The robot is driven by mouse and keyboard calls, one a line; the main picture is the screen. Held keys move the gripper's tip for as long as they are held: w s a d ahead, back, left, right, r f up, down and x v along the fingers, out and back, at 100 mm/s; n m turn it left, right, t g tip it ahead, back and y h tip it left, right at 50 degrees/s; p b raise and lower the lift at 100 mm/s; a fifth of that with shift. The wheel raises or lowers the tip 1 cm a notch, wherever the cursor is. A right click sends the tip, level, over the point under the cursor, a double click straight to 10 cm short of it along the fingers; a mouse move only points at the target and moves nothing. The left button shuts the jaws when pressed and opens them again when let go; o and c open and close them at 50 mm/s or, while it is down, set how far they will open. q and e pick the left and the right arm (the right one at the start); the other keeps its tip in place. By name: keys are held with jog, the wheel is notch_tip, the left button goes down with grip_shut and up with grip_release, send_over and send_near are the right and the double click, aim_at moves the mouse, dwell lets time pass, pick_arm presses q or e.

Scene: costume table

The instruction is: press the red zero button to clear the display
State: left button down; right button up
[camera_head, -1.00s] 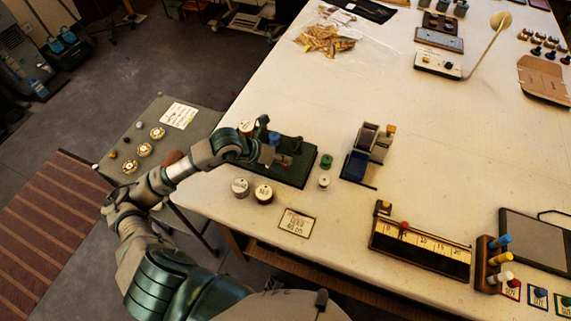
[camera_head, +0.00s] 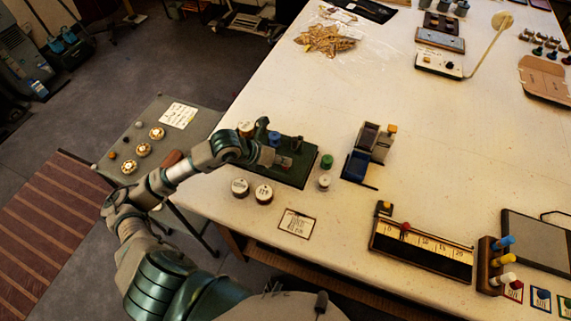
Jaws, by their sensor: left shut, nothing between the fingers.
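My left gripper (camera_head: 283,162) is shut and empty, over a dark green base (camera_head: 292,179) near the table's left edge. The base carries a blue-topped part (camera_head: 274,138); my gripper and forearm hide part of it. I cannot make out a red button marked zero, or a lit display. A small red knob (camera_head: 404,227) sits on the top edge of a long numbered scale (camera_head: 422,247) at the lower right. A reddish-brown rounded thing (camera_head: 173,157) shows beside my left forearm, on the grey side stand. My right gripper is not in view.
Two round labelled tins (camera_head: 240,187) and a card (camera_head: 296,223) lie before the base. A green-topped spool (camera_head: 326,161) and a blue-grey dispenser (camera_head: 361,166) stand to its right.

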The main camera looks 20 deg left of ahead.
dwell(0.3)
pick_arm(q)
jog(key=shift+r+p, duration=0.55)
jog(key=shift+r, duration=0.3)
jog(key=shift+r+p, duration=1.6)
jog(key=shift+r, duration=0.95)
